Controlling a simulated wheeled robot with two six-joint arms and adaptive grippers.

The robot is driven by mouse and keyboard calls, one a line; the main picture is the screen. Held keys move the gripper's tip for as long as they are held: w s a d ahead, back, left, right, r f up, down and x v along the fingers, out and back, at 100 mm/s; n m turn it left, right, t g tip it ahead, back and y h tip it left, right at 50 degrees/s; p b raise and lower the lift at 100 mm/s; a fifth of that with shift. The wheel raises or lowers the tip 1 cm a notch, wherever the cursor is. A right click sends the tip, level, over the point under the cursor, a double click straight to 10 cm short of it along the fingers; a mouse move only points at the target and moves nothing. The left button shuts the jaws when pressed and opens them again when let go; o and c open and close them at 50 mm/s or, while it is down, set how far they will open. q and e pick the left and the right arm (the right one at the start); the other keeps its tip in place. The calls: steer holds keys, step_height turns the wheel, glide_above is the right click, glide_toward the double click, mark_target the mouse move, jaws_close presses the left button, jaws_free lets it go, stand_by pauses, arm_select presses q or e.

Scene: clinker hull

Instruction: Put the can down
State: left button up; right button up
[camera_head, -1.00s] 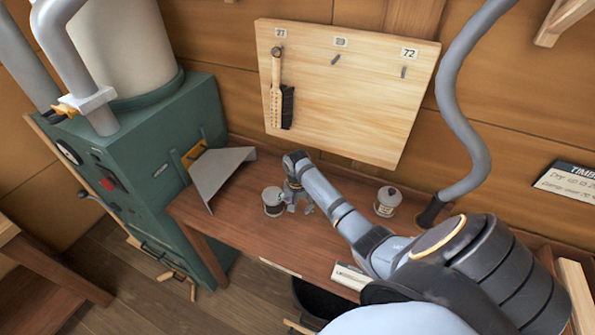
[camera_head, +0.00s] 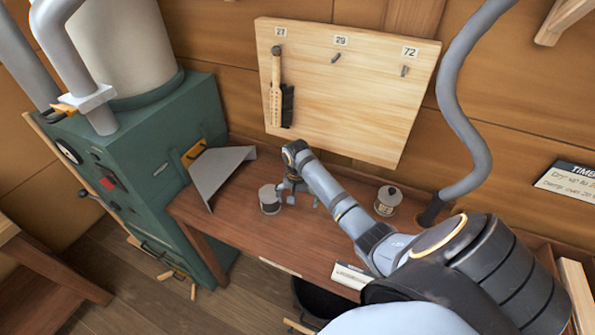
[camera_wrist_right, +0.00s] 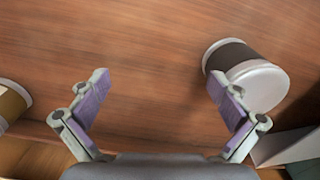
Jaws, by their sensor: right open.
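A small can (camera_head: 269,202) with a pale lid stands on the wooden bench at the left. My right gripper (camera_head: 297,199) is just to its right, open and with nothing between its fingers. In the right wrist view the can (camera_wrist_right: 262,86) shows a white lid and a dark band, behind and outside the right-hand finger of my open gripper (camera_wrist_right: 164,92). Whether that finger touches it I cannot tell. A second can (camera_head: 388,201), pale with a dark label and a knob on its lid, stands farther right. My left gripper is not in view.
The wooden bench (camera_head: 240,229) has free room in front of the gripper. A grey metal hood (camera_head: 220,174) and a green machine (camera_head: 150,150) stand left. A pegboard (camera_head: 345,100) with a hanging brush is behind. A grey hose (camera_head: 460,120) comes down at right.

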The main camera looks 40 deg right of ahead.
step_height(320, 180, up, 9)
steer(key=b, duration=0.1)
steer(key=shift+r, duration=0.15)
